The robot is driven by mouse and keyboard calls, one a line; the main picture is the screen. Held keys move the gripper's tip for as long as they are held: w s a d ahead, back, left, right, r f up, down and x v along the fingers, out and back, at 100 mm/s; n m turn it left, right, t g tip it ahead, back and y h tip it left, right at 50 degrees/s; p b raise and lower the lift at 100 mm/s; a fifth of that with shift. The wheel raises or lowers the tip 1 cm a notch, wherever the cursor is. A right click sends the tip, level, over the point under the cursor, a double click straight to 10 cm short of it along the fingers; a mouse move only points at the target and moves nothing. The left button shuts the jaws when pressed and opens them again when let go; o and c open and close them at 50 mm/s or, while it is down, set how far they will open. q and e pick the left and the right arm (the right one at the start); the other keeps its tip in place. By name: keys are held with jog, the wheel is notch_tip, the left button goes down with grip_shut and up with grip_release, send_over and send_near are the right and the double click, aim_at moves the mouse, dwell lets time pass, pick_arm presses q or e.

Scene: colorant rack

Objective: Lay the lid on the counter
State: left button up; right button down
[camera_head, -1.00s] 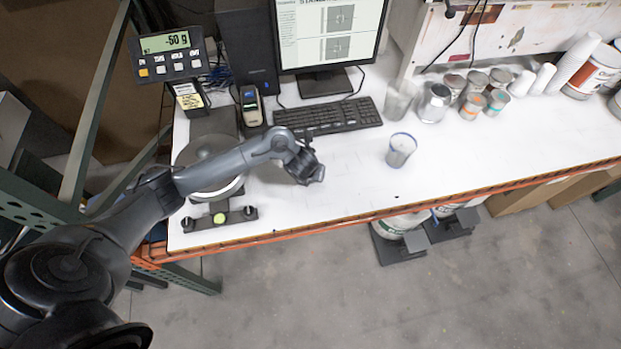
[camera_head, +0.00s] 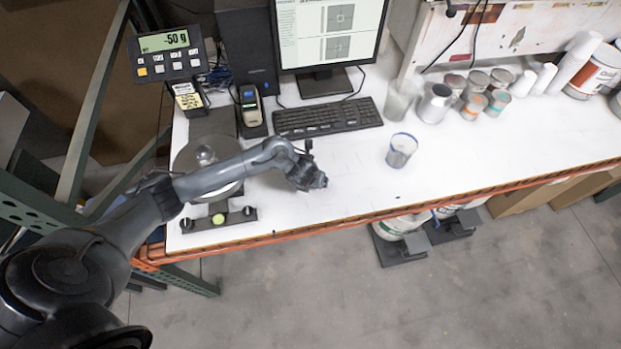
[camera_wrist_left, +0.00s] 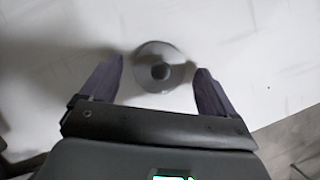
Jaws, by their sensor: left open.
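The lid (camera_wrist_left: 158,66), a round grey disc with a dark knob at its centre, shows in the left wrist view against the white counter (camera_wrist_left: 255,85). My left gripper (camera_wrist_left: 157,64) is open, with one finger to each side of the lid and a gap at both sides. Whether the lid lies flat on the counter is hard to tell from this blurred view. In the head view my left gripper (camera_head: 318,182) is over the counter (camera_head: 350,190), right of the scale, and no lid can be made out there. My right gripper is not in view.
A round scale (camera_head: 190,165) stands left, partly behind my forearm. A keyboard (camera_head: 327,118) and monitor (camera_head: 325,40) are behind. A cup (camera_head: 401,151) stands to the right, with cans (camera_head: 435,103) farther back. The counter's front edge (camera_head: 400,207) is near the gripper.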

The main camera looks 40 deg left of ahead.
pick_arm(q)
jog(key=shift+r, duration=0.1)
jog(key=shift+r, duration=0.2)
jog(key=p+v, duration=0.5)
jog(key=v, duration=0.6)
jog(key=s+d+n+t+h, duration=0.1)
jog(key=s+d+n, duration=0.3)
jog(key=d+n, duration=0.25)
jog(key=s+d+n+t+h, duration=0.1)
jog(key=s+d+n+h, duration=0.15)
jog(key=d+n, duration=0.45)
jog(key=s+a+r+n+g, duration=0.1)
jog(key=s+a+n, duration=0.1)
jog(key=s+n, duration=0.5)
jog(key=s+a+r+n+g+y, duration=0.1)
jog(key=s+a+r+n, duration=0.1)
jog(key=s+n, duration=0.5)
jog(key=shift+a+r+n+g+p, duration=0.3)
jog(key=shift+n+g, duration=0.1)
jog(key=shift+n, duration=0.65)
